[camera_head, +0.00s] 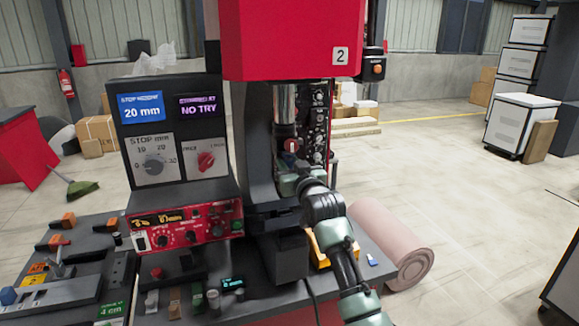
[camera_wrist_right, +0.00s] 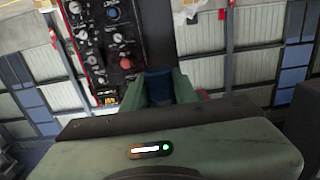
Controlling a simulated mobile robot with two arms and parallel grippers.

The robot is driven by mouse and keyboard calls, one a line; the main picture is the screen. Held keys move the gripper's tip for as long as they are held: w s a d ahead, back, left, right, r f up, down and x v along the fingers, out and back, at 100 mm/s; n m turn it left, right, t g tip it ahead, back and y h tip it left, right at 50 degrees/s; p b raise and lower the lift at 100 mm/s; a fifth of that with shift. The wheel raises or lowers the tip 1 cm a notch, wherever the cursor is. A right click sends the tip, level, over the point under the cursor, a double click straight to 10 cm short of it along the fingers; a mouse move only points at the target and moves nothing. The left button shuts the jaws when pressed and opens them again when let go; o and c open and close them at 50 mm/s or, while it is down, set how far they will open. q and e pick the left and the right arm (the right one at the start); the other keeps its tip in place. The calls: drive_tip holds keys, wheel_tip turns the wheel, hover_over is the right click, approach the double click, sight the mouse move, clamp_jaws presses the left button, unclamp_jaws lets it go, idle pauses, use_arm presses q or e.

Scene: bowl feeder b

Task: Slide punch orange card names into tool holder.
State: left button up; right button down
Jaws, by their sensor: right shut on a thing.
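My right gripper (camera_head: 290,168) is at the press, just below the dark tool holder (camera_head: 286,131) under the silver ram (camera_head: 285,103). In the right wrist view its green fingers (camera_wrist_right: 159,88) are shut on a dark blue punch (camera_wrist_right: 158,80). In the head view the hand largely hides the punch, so I cannot tell whether it touches the holder. A red knob (camera_head: 291,146) shows at the holder. My left gripper is out of view.
A panel with a blue "20 mm" screen (camera_head: 142,106) and a purple "NO TRY" screen (camera_head: 198,107) stands left of the press. A red control box (camera_head: 187,229) sits below. Small blocks (camera_head: 174,302) stand at the bench front. A pink roll (camera_head: 392,243) lies at right.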

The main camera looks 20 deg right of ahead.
sight(290, 165)
drive_tip(key=shift+w+a+r+b, duration=0.1)
drive_tip(key=shift+w+b, duration=0.6)
drive_tip(key=shift+w, duration=0.95)
drive_tip(key=c, duration=1)
unclamp_jaws()
drive_tip(key=shift+s, duration=0.1)
drive_tip(key=shift+s+f, duration=0.2)
drive_tip(key=shift+f, duration=0.05)
drive_tip(key=s+b, duration=0.2)
drive_tip(key=s, duration=0.4)
drive_tip(key=shift+r, duration=0.1)
drive_tip(key=shift+s+r+b, duration=0.1)
drive_tip(key=shift+s+b, duration=0.25)
drive_tip(key=shift+s, duration=0.3)
